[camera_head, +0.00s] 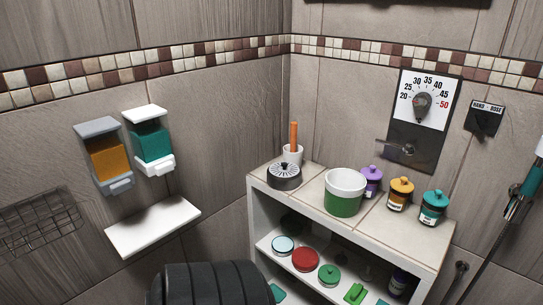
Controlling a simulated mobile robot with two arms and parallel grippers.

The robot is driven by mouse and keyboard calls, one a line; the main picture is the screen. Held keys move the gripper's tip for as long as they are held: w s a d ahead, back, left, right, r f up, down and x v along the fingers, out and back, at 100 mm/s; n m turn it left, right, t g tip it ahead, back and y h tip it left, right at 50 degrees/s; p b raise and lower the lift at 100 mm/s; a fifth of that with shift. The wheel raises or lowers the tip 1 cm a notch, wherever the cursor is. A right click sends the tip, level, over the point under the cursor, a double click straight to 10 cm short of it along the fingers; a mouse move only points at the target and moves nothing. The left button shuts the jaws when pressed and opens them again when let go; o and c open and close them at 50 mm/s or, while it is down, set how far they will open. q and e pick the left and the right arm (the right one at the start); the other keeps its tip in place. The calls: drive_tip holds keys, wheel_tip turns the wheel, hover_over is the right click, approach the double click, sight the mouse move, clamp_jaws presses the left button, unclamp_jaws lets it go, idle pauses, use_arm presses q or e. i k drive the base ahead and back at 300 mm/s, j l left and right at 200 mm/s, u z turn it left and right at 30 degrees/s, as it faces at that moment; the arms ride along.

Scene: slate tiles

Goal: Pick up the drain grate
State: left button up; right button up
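A low round dark piece with a slotted, striped pale top and a small dark knob (284,175) sits on the left end of the tiled shelf top in the head view. It looks like the drain grate, though I cannot be sure. It stands in front of a white cup (292,155) that holds an orange stick (294,136). Neither of my grippers is in view.
A white-and-green tub (344,193) and purple (371,181), orange (400,194) and teal (434,208) jars stand right on the shelf unit (400,249). A bare white ledge (152,227) and two dispensers are on the left wall.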

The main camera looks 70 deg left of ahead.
sight(283, 175)
drive_tip(key=u, duration=2.2)
drive_tip(key=i+l, duration=0.25)
drive_tip(key=i+l+u, duration=0.15)
drive_tip(key=l+u, duration=0.2)
drive_tip(key=i+l+u, duration=0.15)
drive_tip(key=l+u, duration=0.2)
drive_tip(key=i+l+u, duration=0.1)
drive_tip(key=l+u, duration=0.2)
